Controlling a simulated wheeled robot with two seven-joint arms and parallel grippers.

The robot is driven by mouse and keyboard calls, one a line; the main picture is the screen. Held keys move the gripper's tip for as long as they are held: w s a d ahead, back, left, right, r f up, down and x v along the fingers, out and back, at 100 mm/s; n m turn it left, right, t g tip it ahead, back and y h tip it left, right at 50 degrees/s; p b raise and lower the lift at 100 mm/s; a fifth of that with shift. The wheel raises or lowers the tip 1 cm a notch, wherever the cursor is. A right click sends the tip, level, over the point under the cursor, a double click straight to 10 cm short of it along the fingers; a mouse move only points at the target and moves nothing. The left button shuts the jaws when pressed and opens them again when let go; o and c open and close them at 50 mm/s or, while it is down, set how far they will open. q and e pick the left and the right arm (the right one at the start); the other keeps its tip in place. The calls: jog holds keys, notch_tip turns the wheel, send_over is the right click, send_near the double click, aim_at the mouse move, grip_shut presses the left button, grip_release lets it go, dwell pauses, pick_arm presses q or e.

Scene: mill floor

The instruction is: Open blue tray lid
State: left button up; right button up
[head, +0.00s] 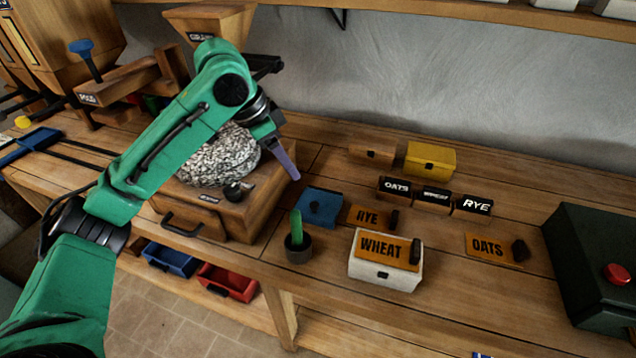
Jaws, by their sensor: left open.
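A small blue tray with a flat blue lid (319,206) sits on the wooden bench, between the mill and the RYE plate. Its lid looks shut, with a small dark knob on it. My left gripper (285,158) is above and left of the blue tray, beside the millstone, apart from the tray and pointing down. It is open, with nothing seen between its fingers; one finger shows clearly and the other is hard to make out. My right gripper is not in view.
A green brush in a dark pot (298,246) stands just in front of the blue tray. A white box with a WHEAT plate (385,272) is to its right. A yellow box (430,159) and label blocks (436,195) stand behind. The mill (222,205) is left.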

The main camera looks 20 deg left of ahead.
pick_arm(q)
send_near(314, 203)
jog(key=x, duration=0.8)
jog(key=shift+s+p, duration=0.1)
jog(key=shift+p, duration=0.25)
jog(key=shift+f, duration=0.1)
jog(key=shift+c, duration=1.2)
grip_shut()
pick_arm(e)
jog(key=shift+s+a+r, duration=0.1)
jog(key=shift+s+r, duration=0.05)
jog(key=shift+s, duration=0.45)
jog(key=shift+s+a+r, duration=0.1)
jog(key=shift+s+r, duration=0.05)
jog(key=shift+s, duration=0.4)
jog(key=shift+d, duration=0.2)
